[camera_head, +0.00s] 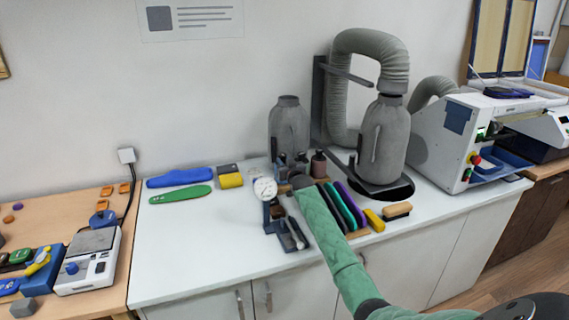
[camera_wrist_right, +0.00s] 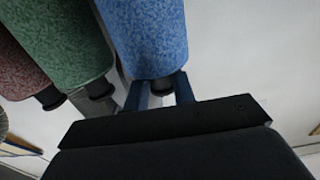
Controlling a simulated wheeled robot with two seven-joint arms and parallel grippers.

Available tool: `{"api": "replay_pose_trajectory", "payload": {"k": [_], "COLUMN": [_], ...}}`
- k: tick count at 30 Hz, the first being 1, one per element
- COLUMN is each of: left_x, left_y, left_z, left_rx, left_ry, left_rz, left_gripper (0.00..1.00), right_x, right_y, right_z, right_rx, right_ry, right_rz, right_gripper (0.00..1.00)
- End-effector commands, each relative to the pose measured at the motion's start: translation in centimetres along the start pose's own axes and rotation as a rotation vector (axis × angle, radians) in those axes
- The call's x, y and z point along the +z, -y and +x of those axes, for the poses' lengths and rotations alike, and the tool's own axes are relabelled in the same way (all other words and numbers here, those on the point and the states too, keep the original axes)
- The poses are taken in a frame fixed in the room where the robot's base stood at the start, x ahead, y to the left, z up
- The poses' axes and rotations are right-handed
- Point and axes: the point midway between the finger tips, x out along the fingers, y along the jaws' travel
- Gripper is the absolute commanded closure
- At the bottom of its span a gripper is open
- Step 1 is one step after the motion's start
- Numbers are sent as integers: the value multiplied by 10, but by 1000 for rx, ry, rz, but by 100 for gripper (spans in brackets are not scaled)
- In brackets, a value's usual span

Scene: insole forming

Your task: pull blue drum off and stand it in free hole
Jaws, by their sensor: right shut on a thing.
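The blue drum (camera_wrist_right: 148,35) is a speckled blue cylinder in the right wrist view, cut off by the top edge. My right gripper (camera_wrist_right: 160,90) is shut on its narrow dark end, with one blue finger on each side. In the head view my right gripper (camera_head: 298,182) is at the back of the white bench, mostly covered by my green-sleeved arm. I cannot make out the blue drum there. A green drum (camera_wrist_right: 62,48) and a maroon drum (camera_wrist_right: 22,62) hang beside it. The free hole is not visible. My left gripper is not in view.
A dial gauge (camera_head: 265,188) stands just left of my arm. Several coloured insoles (camera_head: 346,204) stand in a rack to its right, beside a brush (camera_head: 397,210). A grey dust bag (camera_head: 383,140) with a thick hose rises behind. The white bench top (camera_head: 190,245) is clear at left front.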

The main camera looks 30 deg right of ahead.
Motion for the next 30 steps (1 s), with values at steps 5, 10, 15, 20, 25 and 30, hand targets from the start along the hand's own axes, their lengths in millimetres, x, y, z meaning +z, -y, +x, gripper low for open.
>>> {"api": "replay_pose_trajectory", "payload": {"k": [5, 10, 15, 20, 25, 30], "left_x": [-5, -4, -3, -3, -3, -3], "left_y": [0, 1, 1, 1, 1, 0], "left_z": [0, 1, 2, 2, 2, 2], "left_rx": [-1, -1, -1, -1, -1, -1], "left_ry": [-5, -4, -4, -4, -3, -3], "left_rz": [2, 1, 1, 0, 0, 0], "left_gripper": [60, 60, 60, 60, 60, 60], "right_x": [0, 3, 6, 7, 6, 6], "right_y": [0, 0, 0, 0, 0, 0], "right_z": [0, 0, 0, 0, 0, 0], "right_rx": [0, 0, 0, 0, 0, 0], "right_ry": [-1, -1, -1, -1, -1, -1], "right_rz": [0, 0, 0, 0, 0, 0], "right_gripper": [100, 100, 100, 100, 100, 51]}}
